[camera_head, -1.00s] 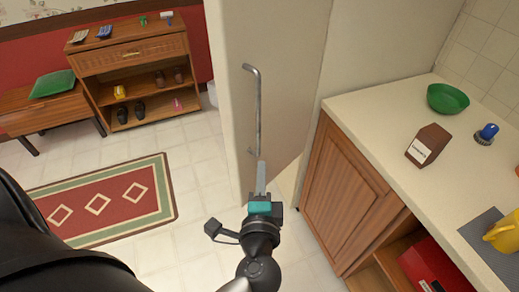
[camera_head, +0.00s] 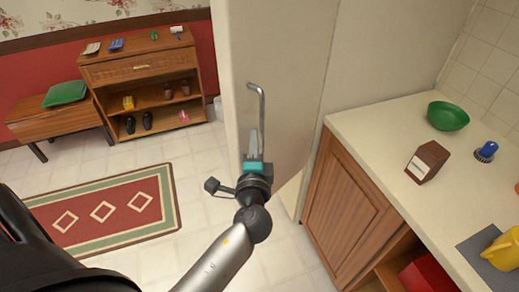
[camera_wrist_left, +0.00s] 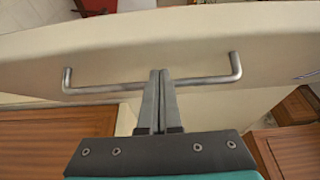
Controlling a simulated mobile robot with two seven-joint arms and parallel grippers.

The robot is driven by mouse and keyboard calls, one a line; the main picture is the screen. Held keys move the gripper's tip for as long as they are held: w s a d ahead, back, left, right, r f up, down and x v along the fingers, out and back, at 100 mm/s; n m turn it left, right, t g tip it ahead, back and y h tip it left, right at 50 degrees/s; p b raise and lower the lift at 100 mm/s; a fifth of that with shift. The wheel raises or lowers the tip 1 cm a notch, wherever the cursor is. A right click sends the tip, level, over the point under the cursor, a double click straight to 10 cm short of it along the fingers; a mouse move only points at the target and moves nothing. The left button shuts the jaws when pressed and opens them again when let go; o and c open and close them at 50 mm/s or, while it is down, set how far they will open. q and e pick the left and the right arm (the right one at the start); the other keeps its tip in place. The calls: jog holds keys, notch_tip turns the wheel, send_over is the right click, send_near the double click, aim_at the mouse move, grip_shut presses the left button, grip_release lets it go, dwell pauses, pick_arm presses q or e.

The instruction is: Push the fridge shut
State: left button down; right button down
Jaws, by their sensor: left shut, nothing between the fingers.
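The fridge door (camera_head: 290,75) is a tall cream panel in the middle of the head view, with a grey bar handle (camera_head: 262,105). It stands ajar, with a narrow gap beside the wooden cabinet. My left gripper (camera_head: 255,135) is shut and empty, its fingertips at the handle's lower part. In the left wrist view, the closed fingers (camera_wrist_left: 159,75) overlap the middle of the handle (camera_wrist_left: 205,80), in front of the door (camera_wrist_left: 110,55). I cannot tell whether they touch the bar or the door. My right gripper is not in view.
A counter (camera_head: 385,125) over a wooden cabinet (camera_head: 340,205) stands at right, carrying a green bowl (camera_head: 448,116), a brown carton (camera_head: 428,161) and a yellow item (camera_head: 503,250). A patterned rug (camera_head: 105,210) and a shoe shelf (camera_head: 140,72) are at left. Tiled floor between is clear.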

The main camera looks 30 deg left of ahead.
pick_arm(q)
jog(key=shift+w+a, duration=0.25)
jog(key=shift+a, duration=0.8)
